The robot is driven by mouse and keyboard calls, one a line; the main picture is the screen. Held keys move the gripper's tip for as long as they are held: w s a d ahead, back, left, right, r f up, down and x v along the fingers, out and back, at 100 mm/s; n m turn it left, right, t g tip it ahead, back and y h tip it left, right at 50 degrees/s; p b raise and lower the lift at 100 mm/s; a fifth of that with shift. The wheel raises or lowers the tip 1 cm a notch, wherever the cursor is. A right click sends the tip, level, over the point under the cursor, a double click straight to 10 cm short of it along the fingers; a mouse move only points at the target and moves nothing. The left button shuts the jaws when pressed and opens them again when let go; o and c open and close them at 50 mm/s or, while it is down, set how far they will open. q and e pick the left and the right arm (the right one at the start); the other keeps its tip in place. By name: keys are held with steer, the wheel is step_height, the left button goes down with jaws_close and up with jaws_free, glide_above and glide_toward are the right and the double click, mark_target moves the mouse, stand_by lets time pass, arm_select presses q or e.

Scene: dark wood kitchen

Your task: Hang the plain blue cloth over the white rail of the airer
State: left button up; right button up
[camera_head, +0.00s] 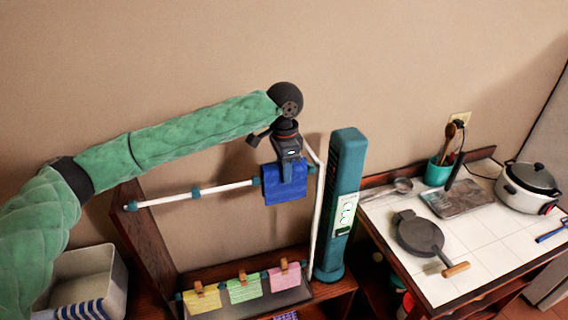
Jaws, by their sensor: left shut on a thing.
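The plain blue cloth (284,190) hangs at the right end of the airer's white rail (226,187). My left gripper (290,176) points down at the cloth's upper part and is shut on it. The cloth's lower part hangs in front of the rail's line and covers that stretch of it. Whether the cloth also falls behind the rail is hidden. The rest of the rail to the left is bare, with teal clips on it. My right gripper does not show.
A tall teal tower (341,200) stands close right of the cloth. Yellow, green and pink cloths (244,288) are pegged on a lower rail. A bin (83,275) with a striped cloth stands lower left. A tiled counter with a pan (420,236) and a cooker (528,187) is right.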

arm_select(q)
steer(key=shift+f, duration=1.55)
steer(key=o, duration=1.1)
steer(key=shift+r+b, duration=0.1)
steer(key=shift+b, duration=0.25)
